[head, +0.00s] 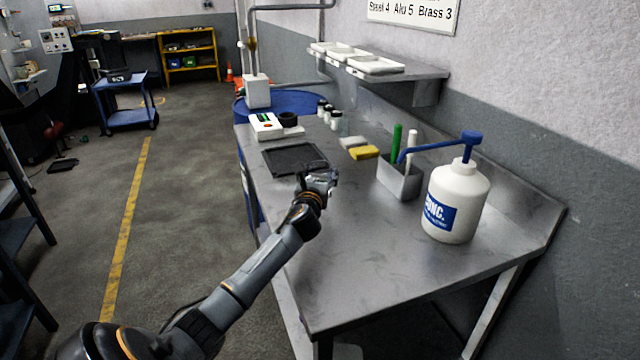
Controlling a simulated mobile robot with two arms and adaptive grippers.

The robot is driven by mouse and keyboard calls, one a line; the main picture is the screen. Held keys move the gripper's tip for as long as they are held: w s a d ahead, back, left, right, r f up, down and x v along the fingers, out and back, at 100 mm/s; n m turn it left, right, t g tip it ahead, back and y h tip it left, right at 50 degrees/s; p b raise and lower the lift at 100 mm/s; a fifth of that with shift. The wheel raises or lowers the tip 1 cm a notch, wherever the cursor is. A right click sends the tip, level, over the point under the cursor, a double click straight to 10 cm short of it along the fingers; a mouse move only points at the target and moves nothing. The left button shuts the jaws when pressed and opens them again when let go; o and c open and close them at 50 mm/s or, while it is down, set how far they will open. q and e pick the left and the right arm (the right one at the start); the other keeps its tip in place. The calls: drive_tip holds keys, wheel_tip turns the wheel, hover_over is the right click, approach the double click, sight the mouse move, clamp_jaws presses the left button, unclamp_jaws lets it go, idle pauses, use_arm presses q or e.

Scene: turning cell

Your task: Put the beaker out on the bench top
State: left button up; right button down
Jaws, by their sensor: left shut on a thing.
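My left gripper (325,176) is over the steel bench top (372,262), just in front of the dark mat (290,158). It is shut on a small, clear greyish thing, which I take to be the beaker (319,186). The fingers hide much of it and its outline is hard to make out. I cannot tell whether it touches the bench. My right gripper is not in view.
A white pump bottle (462,190) and a grey holder (401,180) with brushes stand on the right. A yellow sponge (364,152), small jars (328,112) and a white device (266,126) are farther back. The bench's front half is clear.

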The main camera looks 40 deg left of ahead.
use_arm(q)
drive_tip(key=shift+d+f, duration=0.1)
drive_tip(key=shift+f, duration=1.15)
drive_tip(key=o, duration=1.3)
drive_tip(key=shift+f, duration=0.15)
drive_tip(key=shift+r, duration=0.2)
drive_tip(key=v, duration=1.2)
drive_tip(key=shift+s+f, duration=0.1)
